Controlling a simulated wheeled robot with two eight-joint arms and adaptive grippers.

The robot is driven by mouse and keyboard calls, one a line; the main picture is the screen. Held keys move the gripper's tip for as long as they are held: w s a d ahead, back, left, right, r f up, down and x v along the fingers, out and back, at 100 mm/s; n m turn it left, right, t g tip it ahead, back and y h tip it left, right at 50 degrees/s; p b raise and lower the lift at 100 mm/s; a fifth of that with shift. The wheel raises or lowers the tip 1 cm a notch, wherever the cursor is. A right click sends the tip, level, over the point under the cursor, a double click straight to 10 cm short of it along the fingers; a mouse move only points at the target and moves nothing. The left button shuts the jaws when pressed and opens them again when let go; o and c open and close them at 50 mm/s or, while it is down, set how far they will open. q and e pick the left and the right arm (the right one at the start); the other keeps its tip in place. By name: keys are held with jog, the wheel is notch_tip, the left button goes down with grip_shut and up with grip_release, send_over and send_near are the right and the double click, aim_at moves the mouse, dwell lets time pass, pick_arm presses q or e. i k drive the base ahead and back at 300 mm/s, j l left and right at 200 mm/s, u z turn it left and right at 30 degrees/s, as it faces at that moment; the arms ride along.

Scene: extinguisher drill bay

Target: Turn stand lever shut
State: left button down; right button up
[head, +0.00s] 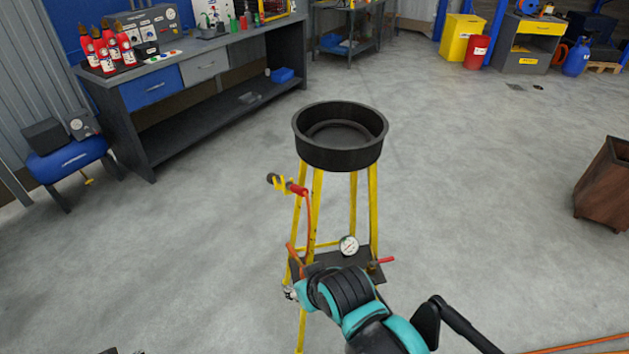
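A yellow-legged stand (316,205) carries a round black pan (340,150) on top. A small dark shelf (357,264) lower on the stand holds a white round gauge (349,246). A short red lever (387,260) sticks out at the shelf's right end. An orange-red handle (292,252) stands tilted at the shelf's left; I cannot tell which one is the stand lever. My teal and black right arm (345,291) reaches in from the lower right, with its wrist over the shelf's front. Its fingers are mostly hidden, so their opening does not show. My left gripper is out of view.
A red and black nozzle with yellow parts (286,185) is at the stand's left leg. A workbench (150,90) with red extinguishers (104,50) stands at the back left. A rusty brown bin (605,185) is at the right edge. The floor around the stand is mostly clear.

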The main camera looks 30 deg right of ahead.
aim_at(372, 262)
jog(key=z, duration=1.15)
jog(key=k+l+z, duration=0.1)
jog(key=z, duration=0.35)
jog(key=k+l+z, duration=0.2)
jog(key=z, duration=0.2)
